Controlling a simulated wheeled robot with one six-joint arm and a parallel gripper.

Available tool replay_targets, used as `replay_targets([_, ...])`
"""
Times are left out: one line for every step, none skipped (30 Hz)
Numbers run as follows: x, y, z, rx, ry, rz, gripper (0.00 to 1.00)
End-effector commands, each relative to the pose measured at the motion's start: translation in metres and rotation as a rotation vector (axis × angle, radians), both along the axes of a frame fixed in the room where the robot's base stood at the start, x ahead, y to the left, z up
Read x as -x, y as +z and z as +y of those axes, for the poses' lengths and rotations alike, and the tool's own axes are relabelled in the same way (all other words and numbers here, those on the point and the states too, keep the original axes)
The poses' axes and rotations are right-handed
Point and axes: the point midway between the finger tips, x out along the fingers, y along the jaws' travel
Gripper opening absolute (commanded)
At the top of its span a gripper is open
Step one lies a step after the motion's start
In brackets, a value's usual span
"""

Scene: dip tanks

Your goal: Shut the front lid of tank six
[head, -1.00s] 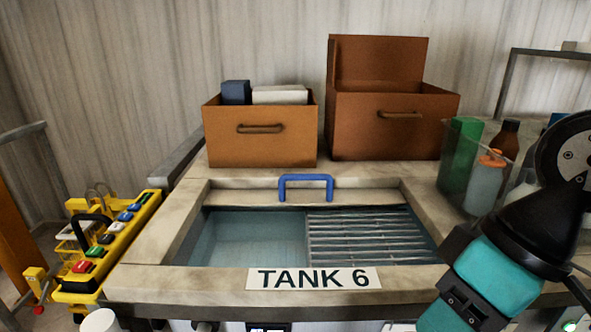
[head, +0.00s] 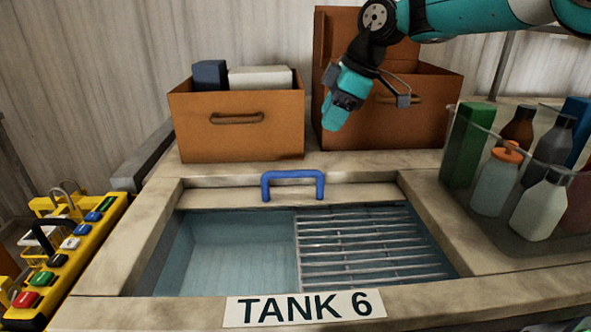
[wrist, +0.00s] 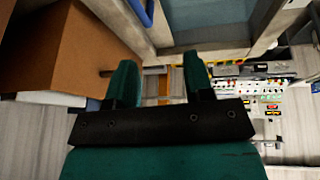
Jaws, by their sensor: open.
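Tank six (head: 100,285) stands in front of me, with a "TANK 6" label (head: 304,308) on its near edge. Its top is open: blue water shows at left and a metal grate at right. A pale lid strip (head: 225,196) with a blue handle (head: 293,176) lies along the back of the opening. My gripper (head: 335,122) is above and behind the handle, slightly right, in front of the boxes, apart from it and pointing down. In the wrist view my gripper (wrist: 160,78) is open with nothing between its fingers; the blue handle (wrist: 140,10) shows at the top.
An orange-brown box (head: 236,145) and a taller open-flapped box (head: 420,120) stand behind the tank. A clear bin (head: 455,190) of bottles is at right. A yellow button panel (head: 85,235) is at left. The space over the opening is clear.

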Motion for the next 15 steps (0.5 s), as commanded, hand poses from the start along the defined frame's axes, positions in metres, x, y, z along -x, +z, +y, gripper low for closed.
replay_targets([-0.016,-0.004,0.000,0.007,0.036,-0.025,0.47])
replay_targets([-0.023,-0.005,0.000,0.011,0.058,-0.040,0.47])
replay_targets([-0.031,-0.007,-0.001,0.017,0.082,-0.056,0.47])
replay_targets([-0.036,-0.008,-0.001,0.021,0.096,-0.064,0.47])
replay_targets([-0.039,-0.008,-0.001,0.023,0.108,-0.073,0.47])
replay_targets([-0.043,-0.010,-0.001,0.026,0.120,-0.080,0.47])
replay_targets([-0.045,-0.011,0.000,0.027,0.125,-0.083,0.47])
replay_targets([-0.046,-0.013,0.001,0.028,0.130,-0.086,0.47])
replay_targets([-0.047,-0.015,0.002,0.028,0.135,-0.089,0.47])
replay_targets([-0.048,-0.018,0.004,0.028,0.136,-0.088,0.47])
replay_targets([-0.048,-0.022,0.006,0.028,0.135,-0.089,0.47])
replay_targets([-0.049,-0.027,0.008,0.028,0.135,-0.087,0.47])
replay_targets([-0.050,-0.033,0.010,0.029,0.136,-0.086,0.47])
replay_targets([-0.051,-0.038,0.013,0.029,0.135,-0.085,0.47])
replay_targets([-0.052,-0.045,0.016,0.029,0.135,-0.084,0.47])
